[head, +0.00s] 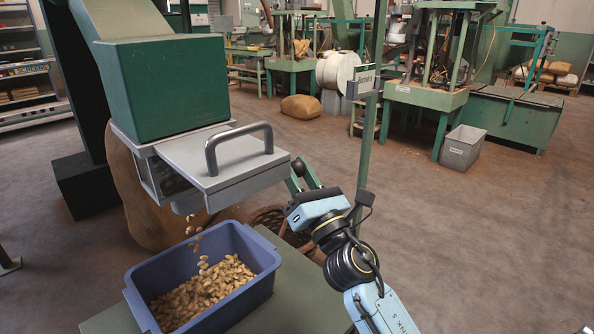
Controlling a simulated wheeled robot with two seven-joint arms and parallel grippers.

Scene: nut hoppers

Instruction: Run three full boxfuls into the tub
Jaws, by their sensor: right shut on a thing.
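A green hopper (165,88) stands at the upper left. A grey metal slide box (225,165) with an arched handle (238,147) juts out to the right beneath it. Nuts (196,245) are falling from below the slide box into a blue tub (262,283). A pile of nuts (203,293) covers much of the tub's floor. The fingers partly hide this contact. My left gripper is out of view.
The tub stands on a green stand (300,290). A brown sack (140,200) and a basket (268,217) are behind it. A thin green post (366,140) with a sign rises behind my right gripper. Open floor (480,240) lies to the right.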

